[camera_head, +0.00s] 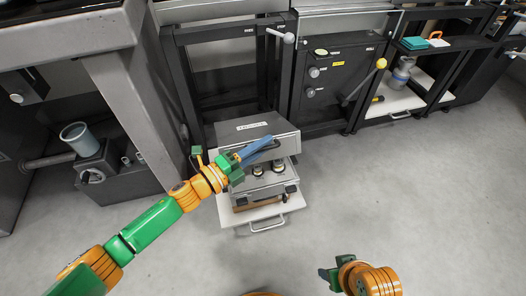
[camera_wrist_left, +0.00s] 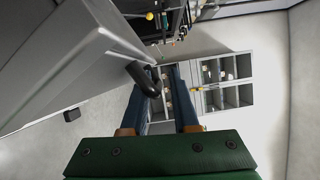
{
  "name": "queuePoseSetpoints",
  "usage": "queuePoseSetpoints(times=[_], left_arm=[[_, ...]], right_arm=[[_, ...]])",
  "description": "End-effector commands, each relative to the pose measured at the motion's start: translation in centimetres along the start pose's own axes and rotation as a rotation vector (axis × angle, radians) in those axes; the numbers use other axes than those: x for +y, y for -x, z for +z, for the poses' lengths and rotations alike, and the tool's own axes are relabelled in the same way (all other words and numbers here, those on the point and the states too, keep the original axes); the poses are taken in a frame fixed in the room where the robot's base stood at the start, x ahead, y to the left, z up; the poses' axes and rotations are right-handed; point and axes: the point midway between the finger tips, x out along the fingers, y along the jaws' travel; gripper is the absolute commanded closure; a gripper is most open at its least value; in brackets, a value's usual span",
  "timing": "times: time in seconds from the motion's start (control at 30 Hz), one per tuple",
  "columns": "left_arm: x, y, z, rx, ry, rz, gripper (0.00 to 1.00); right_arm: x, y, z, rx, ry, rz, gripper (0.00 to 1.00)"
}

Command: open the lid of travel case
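The grey travel case (camera_head: 262,190) stands on a white pull-out shelf in the head view. Its lid (camera_head: 252,130) is raised at the front, and dark-topped items (camera_head: 279,165) show beneath it. My left gripper (camera_head: 262,148) is in front of the lid, partly covering its front face. In the left wrist view the lid (camera_wrist_left: 60,60) fills the upper left, with a black handle (camera_wrist_left: 143,76) beside the left finger. The two blue fingers (camera_wrist_left: 162,85) are apart, with nothing visibly clamped. My right gripper (camera_head: 328,275) is low over the floor; its finger gap is unclear.
The white shelf (camera_head: 232,218) with its pull handle juts out under the case. Black frames and a cabinet (camera_head: 335,85) with levers stand behind. A grey bench (camera_head: 75,30) is at left, with a grey cup (camera_head: 75,134) below it. The floor (camera_head: 420,200) at right is clear.

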Motion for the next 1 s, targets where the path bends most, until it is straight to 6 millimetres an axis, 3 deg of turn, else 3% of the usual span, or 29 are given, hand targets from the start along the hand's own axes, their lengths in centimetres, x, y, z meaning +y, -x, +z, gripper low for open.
queuePoseSetpoints(times=[0.17,1.0], left_arm=[[-0.1,0.3,0.0,-0.001,0.000,0.000,0.73],[0.0,8.0,0.0,-0.001,0.001,0.001,0.73]], right_arm=[[0.0,0.2,-0.1,0.000,0.000,0.000,0.50],[0.0,2.0,-0.6,0.000,0.000,0.000,0.50]])
